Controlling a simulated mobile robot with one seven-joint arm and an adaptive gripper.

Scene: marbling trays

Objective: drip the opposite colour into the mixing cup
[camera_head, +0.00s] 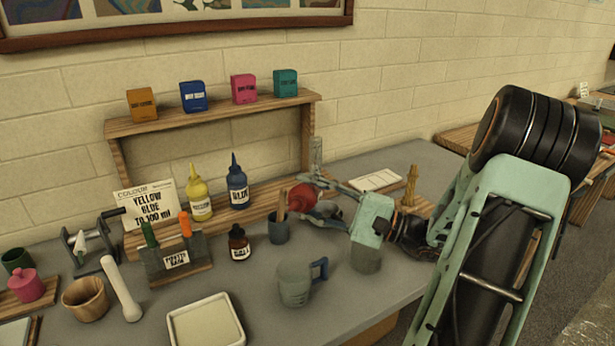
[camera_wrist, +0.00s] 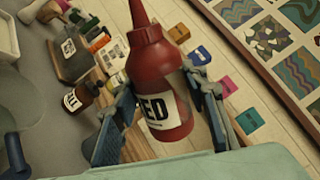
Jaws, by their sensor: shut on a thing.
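My gripper (camera_head: 318,200) is shut on a red squeeze bottle (camera_wrist: 160,85), whose label partly reads "RED". The bottle is held tilted above the bench; it also shows in the head view (camera_head: 302,197), partly hidden by the fingers. A grey cup with a blue handle (camera_head: 295,286), likely the mixing cup, stands on the bench in front of and below my gripper. Its contents cannot be made out. A yellow bottle (camera_head: 199,199) and a blue bottle (camera_head: 237,189) stand upright on the rack's lower ledge. A card (camera_head: 147,205) reads "COLOUR", "YELLOW", "BLUE", "TO 100 ml".
A small dark bottle (camera_head: 239,244), a dark pot (camera_head: 278,230) with a stick, and a pipette rack (camera_head: 177,262) stand near the cup. A cream tray (camera_head: 206,322) lies at the front. Boxes line the wooden rack's top (camera_head: 215,112). Bare bench shows right of the cup.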

